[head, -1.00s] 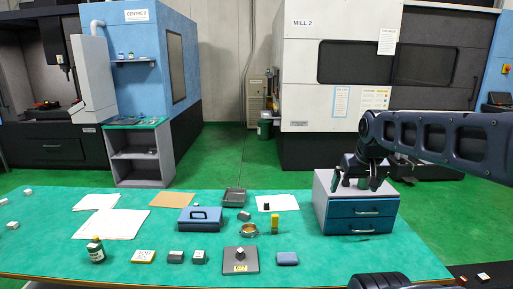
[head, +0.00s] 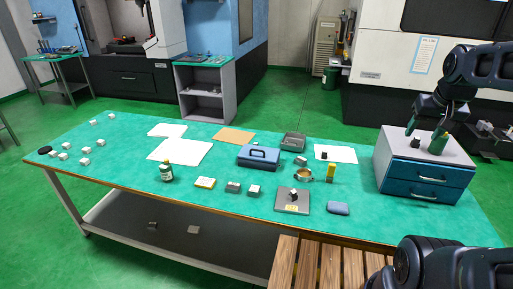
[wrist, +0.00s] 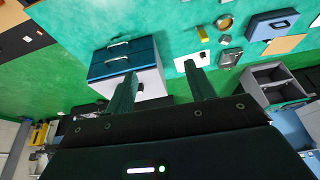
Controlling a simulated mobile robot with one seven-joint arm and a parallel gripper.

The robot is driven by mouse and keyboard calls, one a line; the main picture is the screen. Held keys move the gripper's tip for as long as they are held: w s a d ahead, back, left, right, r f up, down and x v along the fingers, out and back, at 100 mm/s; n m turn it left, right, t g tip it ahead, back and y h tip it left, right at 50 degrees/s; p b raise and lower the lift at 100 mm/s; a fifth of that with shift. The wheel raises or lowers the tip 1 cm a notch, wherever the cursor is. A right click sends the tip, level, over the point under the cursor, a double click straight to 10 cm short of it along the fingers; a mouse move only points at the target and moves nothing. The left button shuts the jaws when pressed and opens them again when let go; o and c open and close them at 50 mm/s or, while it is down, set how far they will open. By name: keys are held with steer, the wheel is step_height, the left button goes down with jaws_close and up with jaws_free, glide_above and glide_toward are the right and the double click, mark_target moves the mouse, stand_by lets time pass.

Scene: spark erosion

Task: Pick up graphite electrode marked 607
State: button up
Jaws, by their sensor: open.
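I cannot read the number 607 on anything. Small dark blocks that could be electrodes show in the head view: one on the white sheet (head: 325,156), one on the drawer cabinet's top (head: 415,142), and several grey blocks on the table, such as this one (head: 233,187). My gripper (head: 425,137) appears in front of or above the drawer cabinet (head: 425,178); its height is unclear. In the wrist view my gripper (wrist: 160,72) is open, its fingers wide apart with nothing between them. The drawer cabinet (wrist: 120,58) shows behind the left finger.
The green table (head: 120,150) holds a blue case (head: 258,157), a dark bottle (head: 166,172), a yellow upright piece (head: 331,172), a brass ring (head: 303,174) and a grey plate (head: 292,207). Pale blocks (head: 64,146) lie at the left end. A slatted wooden surface (head: 320,265) is in front.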

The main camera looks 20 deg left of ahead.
steer(key=w+a+r, duration=0.1)
steer(key=w+a, duration=0.3)
steer(key=w, duration=0.6)
steer(key=w+a+r, duration=0.1)
steer(key=w+a, duration=0.4)
steer(key=w, duration=0.4)
steer(key=w+a+f+m, duration=0.1)
steer(key=w+a+f, duration=0.2)
steer(key=w+a, duration=0.4)
steer(key=w+a+f, duration=0.3)
steer(key=w+a, duration=0.4)
steer(key=w, duration=0.1)
glide_toward(255, 143)
steer(key=a, duration=0.1)
steer(key=shift+h, duration=0.3)
steer(key=x, duration=0.5)
steer(key=shift+w+f, duration=0.1)
steer(key=shift+f, duration=0.1)
steer(key=shift+d+x, duration=0.2)
steer(key=shift+x, duration=1.15)
steer(key=shift+d+x, duration=0.2)
steer(key=shift+x, duration=1.15)
steer(key=c, duration=1.1)
